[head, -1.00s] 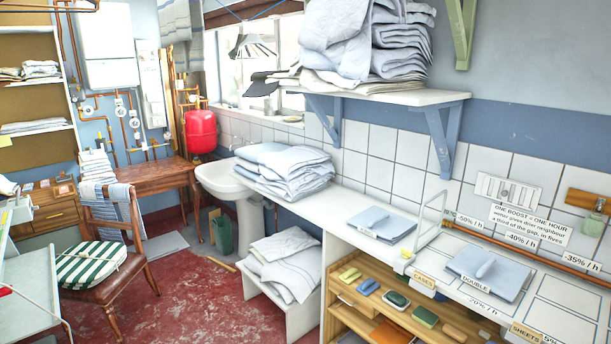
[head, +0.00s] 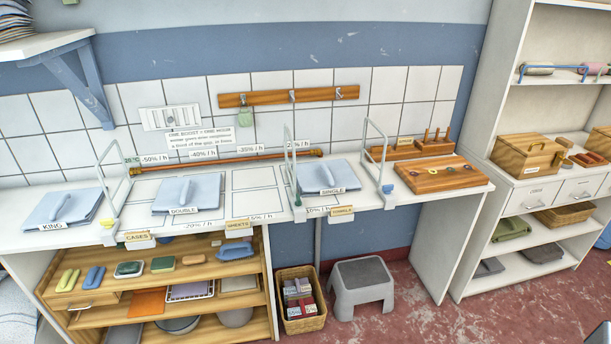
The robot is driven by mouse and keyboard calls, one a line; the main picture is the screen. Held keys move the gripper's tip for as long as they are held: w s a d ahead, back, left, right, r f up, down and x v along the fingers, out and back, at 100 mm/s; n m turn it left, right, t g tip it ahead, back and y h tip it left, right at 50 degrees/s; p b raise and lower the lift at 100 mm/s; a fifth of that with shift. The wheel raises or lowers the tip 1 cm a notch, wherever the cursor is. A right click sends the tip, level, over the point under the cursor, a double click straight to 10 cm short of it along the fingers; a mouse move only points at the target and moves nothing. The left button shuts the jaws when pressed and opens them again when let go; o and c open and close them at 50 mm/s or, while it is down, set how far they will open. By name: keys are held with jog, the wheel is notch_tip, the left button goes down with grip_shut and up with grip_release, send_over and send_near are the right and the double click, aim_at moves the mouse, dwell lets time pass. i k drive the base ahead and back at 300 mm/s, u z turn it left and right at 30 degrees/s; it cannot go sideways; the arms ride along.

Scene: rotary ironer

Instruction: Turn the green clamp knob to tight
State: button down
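A small green knob (head: 298,199) shows at the front edge of the white counter (head: 265,213), at the foot of the middle wire divider (head: 290,160). It is small in the picture, and I cannot tell how tight it is. A similar yellow knob (head: 107,223) sits at the left divider (head: 110,180), and a blue knob (head: 388,189) at the right divider (head: 380,150). My gripper is not in view.
Folded blue linens labelled KING (head: 62,210), DOUBLE (head: 187,196) and SINGLE (head: 328,176) lie on the counter. Below stand a wooden shelf unit (head: 170,255), a basket (head: 302,322) and a grey step stool (head: 360,285). Red floor (head: 420,300) is open at the front right.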

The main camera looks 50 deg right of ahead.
aim_at(300, 212)
jog(key=u, duration=1.4)
jog(key=k, duration=0.05)
jog(key=z, duration=2.3)
